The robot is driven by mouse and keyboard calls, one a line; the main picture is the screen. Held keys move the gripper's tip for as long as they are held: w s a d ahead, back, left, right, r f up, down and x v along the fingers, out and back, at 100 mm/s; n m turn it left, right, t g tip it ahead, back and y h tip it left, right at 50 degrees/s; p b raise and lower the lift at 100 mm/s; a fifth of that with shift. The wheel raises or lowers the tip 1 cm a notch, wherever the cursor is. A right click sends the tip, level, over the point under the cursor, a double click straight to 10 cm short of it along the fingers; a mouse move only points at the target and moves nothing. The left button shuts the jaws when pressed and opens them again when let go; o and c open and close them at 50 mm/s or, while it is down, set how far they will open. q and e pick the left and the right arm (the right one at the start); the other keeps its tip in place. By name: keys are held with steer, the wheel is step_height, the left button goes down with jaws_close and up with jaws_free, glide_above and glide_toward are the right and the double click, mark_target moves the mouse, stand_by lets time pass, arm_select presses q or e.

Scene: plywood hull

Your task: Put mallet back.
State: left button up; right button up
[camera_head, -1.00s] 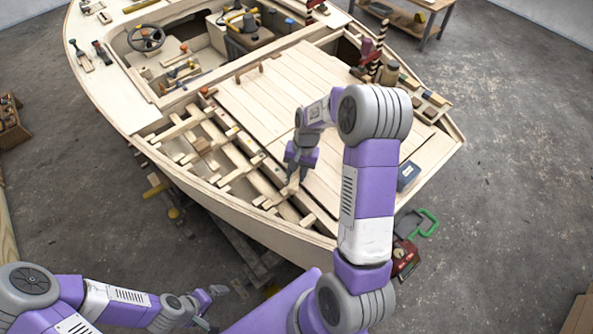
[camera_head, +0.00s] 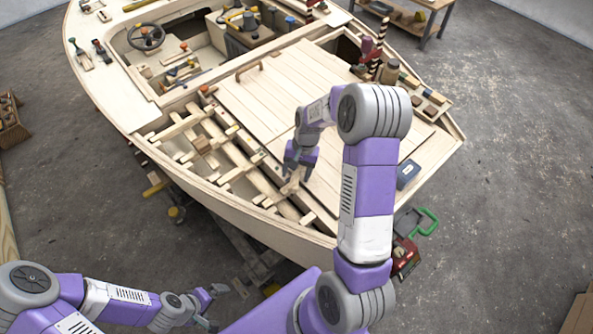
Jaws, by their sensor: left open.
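My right gripper (camera_head: 297,176) points down at the near edge of the hatch boards on the plywood hull (camera_head: 270,228). Its fingers look spread apart. A small pale wooden piece (camera_head: 290,187) lies just below the fingertips; it may be the mallet, but it is too small and partly covered to be sure. I cannot tell whether the fingers touch it. My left gripper (camera_head: 216,298) is open and empty, low at the left, away from the hull. No other clear mallet stands out.
Open hull ribs (camera_head: 215,150) lie left of my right gripper. A blue box (camera_head: 408,174) stands on the right deck. A red toolbox (camera_head: 404,256) and a green-handled item (camera_head: 428,222) are beside the hull.

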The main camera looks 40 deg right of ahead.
steer(key=p+v, duration=0.1)
steer(key=v, duration=0.6)
steer(key=shift+r+p, duration=0.3)
steer(key=shift+p, duration=0.1)
